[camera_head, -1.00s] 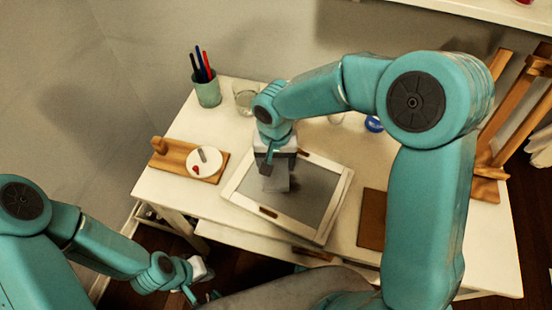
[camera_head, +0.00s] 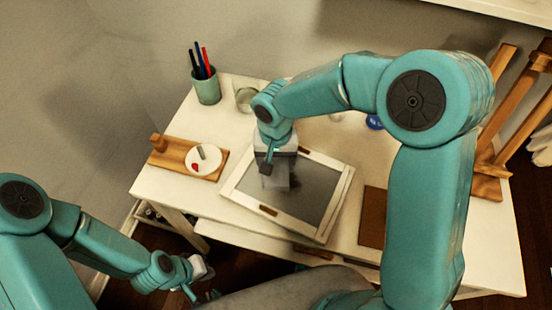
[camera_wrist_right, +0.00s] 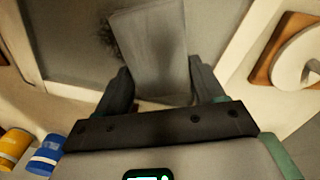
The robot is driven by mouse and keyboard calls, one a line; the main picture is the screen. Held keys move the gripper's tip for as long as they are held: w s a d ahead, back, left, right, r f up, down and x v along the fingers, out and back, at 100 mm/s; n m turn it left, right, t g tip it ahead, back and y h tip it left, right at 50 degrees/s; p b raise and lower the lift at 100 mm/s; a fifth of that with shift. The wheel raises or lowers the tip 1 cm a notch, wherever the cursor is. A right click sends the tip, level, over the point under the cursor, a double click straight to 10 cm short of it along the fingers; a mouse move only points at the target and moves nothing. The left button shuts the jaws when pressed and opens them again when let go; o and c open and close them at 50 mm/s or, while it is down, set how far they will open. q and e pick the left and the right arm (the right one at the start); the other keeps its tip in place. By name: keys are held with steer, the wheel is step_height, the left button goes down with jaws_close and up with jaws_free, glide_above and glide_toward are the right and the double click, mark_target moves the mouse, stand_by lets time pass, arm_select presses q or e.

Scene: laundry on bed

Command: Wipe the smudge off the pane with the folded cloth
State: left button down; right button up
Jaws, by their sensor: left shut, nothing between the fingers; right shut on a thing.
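The pane (camera_head: 313,197) is a dark grey sheet in a white frame (camera_head: 338,205), lying tilted on the white table. My right gripper (camera_head: 274,166) is over the pane's left part, shut on the grey folded cloth (camera_head: 275,180). In the right wrist view the cloth (camera_wrist_right: 150,45) sits between the fingers of the right gripper (camera_wrist_right: 158,88), over the pane (camera_wrist_right: 70,45). A dark, fuzzy smudge (camera_wrist_right: 106,36) shows beside the cloth's left edge; the cloth may hide part of it. My left gripper (camera_head: 200,278) is shut and empty, low beside the table's front left.
A pen cup (camera_head: 207,88) and a glass (camera_head: 245,98) stand at the back left. A wooden board with a white disc (camera_head: 203,160) lies left of the frame. A brown board (camera_head: 372,218) lies right of it. A wooden easel (camera_head: 488,165) stands at the right.

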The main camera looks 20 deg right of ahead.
mark_target(303, 182)
steer(key=shift+f+b, duration=0.45)
steer(key=shift+f, duration=0.1)
steer(key=shift+s+d+r+b, duration=0.15)
steer(key=shift+s+d+b, duration=0.45)
steer(key=shift+s+d, duration=1.05)
steer(key=shift+d, duration=0.1)
steer(key=shift+s+d+b, duration=0.7)
steer(key=shift+s+d, duration=0.2)
steer(key=shift+s, duration=0.1)
steer(key=shift+w+a+f, duration=0.2)
steer(key=shift+w+a, duration=1.05)
steer(key=shift+a, duration=0.05)
steer(key=shift+w+a, duration=1.35)
steer(key=shift+w, duration=0.05)
steer(key=shift+r, duration=0.1)
